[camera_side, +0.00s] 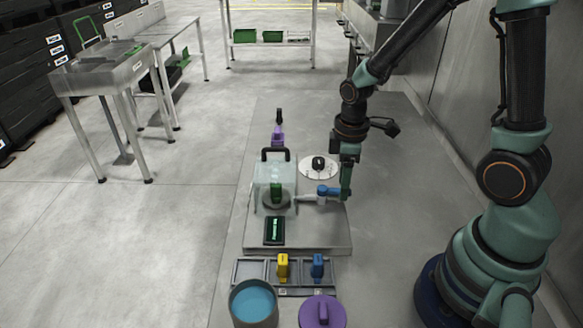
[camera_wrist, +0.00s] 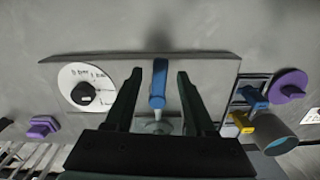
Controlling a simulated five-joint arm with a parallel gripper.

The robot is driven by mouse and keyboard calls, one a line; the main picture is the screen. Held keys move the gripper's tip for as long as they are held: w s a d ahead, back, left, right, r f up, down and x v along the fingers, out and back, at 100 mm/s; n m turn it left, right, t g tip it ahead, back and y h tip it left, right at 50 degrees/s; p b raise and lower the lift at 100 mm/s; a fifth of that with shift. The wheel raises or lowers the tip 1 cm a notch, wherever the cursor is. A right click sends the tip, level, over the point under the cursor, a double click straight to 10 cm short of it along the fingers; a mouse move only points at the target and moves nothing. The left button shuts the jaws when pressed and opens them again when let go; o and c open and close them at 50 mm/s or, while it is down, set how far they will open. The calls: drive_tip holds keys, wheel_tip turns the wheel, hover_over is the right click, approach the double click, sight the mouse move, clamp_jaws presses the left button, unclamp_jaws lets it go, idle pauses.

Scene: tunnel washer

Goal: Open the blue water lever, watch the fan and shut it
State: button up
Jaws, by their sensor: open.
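The blue water lever (camera_side: 328,191) sits on a pale pipe to the right of a clear-walled box (camera_side: 262,180) with a black handle on top. In the wrist view the lever (camera_wrist: 158,85) stands between my fingers, with a gap on either side. My gripper (camera_side: 346,192) is open, pointing down at the lever; it also shows in the wrist view (camera_wrist: 158,76). A dark green block (camera_side: 276,193) shows inside the clear box, over a grey round part. I cannot make out a fan clearly.
A white dial (camera_side: 306,170) with a black knob is behind the lever. A small display (camera_side: 274,231) lies in front of the box. Nearer are a tray (camera_side: 249,271) with yellow and blue pieces, a blue-filled pot (camera_side: 253,305) and a purple lid (camera_side: 322,313).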

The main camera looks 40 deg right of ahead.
drive_tip(key=shift+f, duration=0.3)
clamp_jaws()
